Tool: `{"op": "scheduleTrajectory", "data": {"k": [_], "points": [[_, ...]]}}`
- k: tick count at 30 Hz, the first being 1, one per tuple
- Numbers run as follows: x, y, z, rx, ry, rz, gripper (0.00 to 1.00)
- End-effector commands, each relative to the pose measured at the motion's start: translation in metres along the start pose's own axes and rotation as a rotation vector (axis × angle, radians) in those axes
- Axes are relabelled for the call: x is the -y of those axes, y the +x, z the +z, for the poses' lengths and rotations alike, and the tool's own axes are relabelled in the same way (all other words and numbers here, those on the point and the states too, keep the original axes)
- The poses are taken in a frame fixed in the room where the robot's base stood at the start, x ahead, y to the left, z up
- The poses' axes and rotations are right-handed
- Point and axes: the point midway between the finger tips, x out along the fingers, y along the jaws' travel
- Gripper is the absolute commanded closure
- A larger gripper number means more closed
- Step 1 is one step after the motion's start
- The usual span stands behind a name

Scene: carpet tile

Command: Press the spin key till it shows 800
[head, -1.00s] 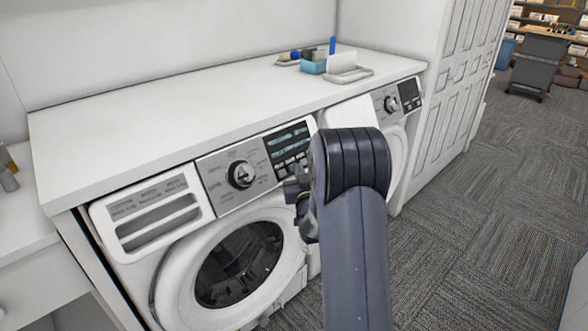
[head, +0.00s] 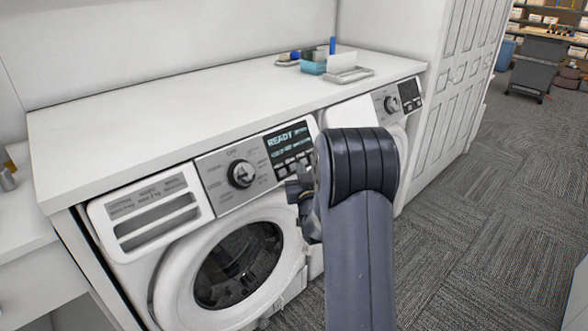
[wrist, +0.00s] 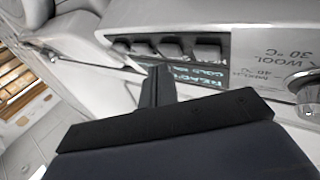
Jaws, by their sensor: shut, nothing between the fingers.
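The left washing machine (head: 170,272) has a dial (head: 241,174) and a dark display (head: 288,137) with a row of small keys along its lower edge. The display's top line reads READY; smaller lines below it are too small to read in the head view. In the wrist view, rotated, several dark keys (wrist: 171,49) sit beside the lit display (wrist: 196,82), which also shows a line starting COLD. I cannot read which key is spin. My gripper (wrist: 158,76) is shut and empty, its tips in front of the display near the keys. Contact cannot be told.
A second machine (head: 398,98) stands to the right, partly behind my arm. The white countertop (head: 190,105) overhangs both machines. Carpet floor (head: 480,220) to the right is clear.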

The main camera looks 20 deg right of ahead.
Motion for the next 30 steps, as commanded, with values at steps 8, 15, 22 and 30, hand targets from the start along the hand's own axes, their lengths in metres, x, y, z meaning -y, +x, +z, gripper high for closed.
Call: {"op": "scheduleTrajectory", "data": {"k": [8, 15, 22, 30], "points": [[-0.001, -0.002, -0.001, 0.0, 0.0, 0.0, 1.0], [-0.009, -0.01, -0.007, -0.001, -0.001, 0.003, 1.0], [-0.02, -0.026, -0.019, -0.001, -0.001, 0.003, 1.0], [-0.027, -0.037, -0.027, 0.0, -0.001, 0.001, 1.0]]}}
